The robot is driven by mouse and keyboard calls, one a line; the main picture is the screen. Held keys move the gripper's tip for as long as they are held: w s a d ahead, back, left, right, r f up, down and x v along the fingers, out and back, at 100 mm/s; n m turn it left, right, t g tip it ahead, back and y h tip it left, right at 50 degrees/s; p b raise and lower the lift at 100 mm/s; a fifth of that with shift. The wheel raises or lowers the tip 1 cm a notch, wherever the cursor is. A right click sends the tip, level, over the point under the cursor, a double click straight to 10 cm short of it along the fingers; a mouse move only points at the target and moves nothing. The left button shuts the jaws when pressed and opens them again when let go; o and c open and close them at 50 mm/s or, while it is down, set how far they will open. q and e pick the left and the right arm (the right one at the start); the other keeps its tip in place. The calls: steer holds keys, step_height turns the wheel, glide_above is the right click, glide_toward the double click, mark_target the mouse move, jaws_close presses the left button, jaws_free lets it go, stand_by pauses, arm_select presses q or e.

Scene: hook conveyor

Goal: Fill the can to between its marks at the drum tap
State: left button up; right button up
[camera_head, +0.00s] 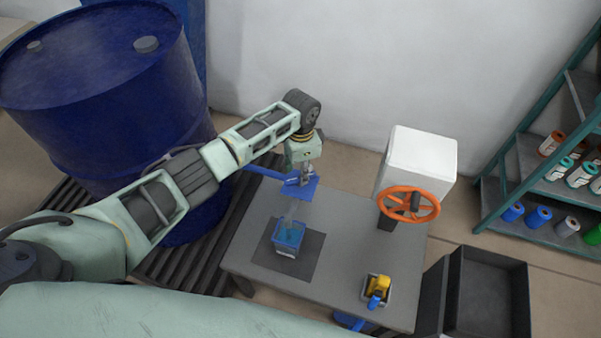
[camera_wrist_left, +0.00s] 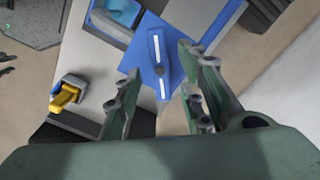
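The blue drum (camera_head: 115,95) stands at the left on a slatted rack. Its blue tap (camera_head: 298,187) reaches out over the grey table. A clear can with blue liquid in it (camera_head: 288,237) stands upright on a dark square below the tap. A pale streak runs from the tap down to the can. The can's marks are too small to read. My left gripper (camera_head: 305,170) is just above the tap. In the left wrist view its fingers (camera_wrist_left: 160,64) are apart, with the blue tap plate (camera_wrist_left: 160,40) beyond them.
A white box with an orange handwheel (camera_head: 409,204) stands on the table's right side. A small tray (camera_head: 386,300) holds a yellow and blue item. A black bin (camera_head: 487,290) is right of the table. A shelf (camera_head: 535,165) with several cans is farther right.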

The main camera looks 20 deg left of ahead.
arm_select(q)
step_height(320, 180, up, 10)
stand_by(0.3)
stand_by(2.0)
step_height(320, 180, down, 4)
steer(key=shift+r+b, duration=0.2)
steer(key=shift+b, duration=0.8)
steer(key=shift+f, duration=0.3)
step_height(320, 180, down, 8)
steer(key=shift+r+p, duration=0.1)
steer(key=shift+p, duration=0.25)
jaws_close()
